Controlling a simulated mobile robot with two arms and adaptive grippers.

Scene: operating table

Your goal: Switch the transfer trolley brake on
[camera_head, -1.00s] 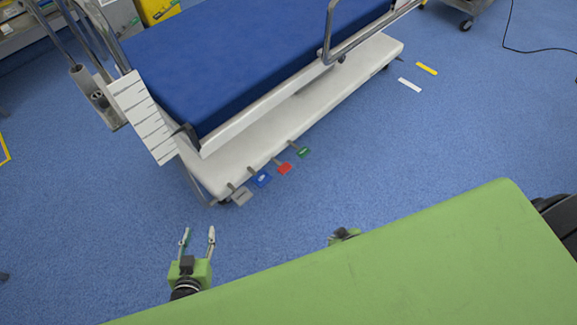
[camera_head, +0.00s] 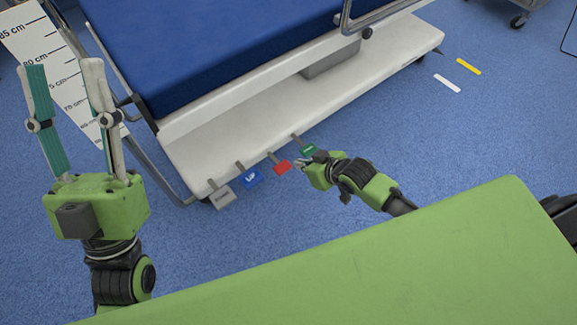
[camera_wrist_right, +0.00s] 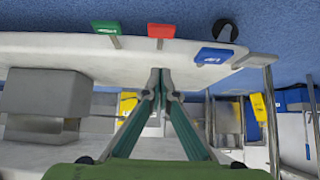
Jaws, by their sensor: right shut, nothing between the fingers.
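The transfer trolley (camera_head: 300,100) stands ahead with a blue mattress and a white base. Along its near edge are a grey pedal (camera_head: 222,197), a blue pedal marked UP (camera_head: 252,180), a red pedal (camera_head: 282,168) and a green pedal (camera_head: 309,150). My right gripper (camera_head: 302,163) is shut and empty, close to the red and green pedals; contact cannot be told. In the right wrist view its fingertips (camera_wrist_right: 166,76) meet below the red pedal (camera_wrist_right: 161,31), with the green pedal (camera_wrist_right: 106,28) to the left. My left gripper (camera_head: 63,72) is open, empty and raised at the left.
The trolley's side rail (camera_head: 346,22) and a height scale (camera_head: 50,65) rise near the trolley. White (camera_head: 447,83) and yellow (camera_head: 468,66) floor strips lie at the right. Blue floor between the pedals and my green body is mostly clear.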

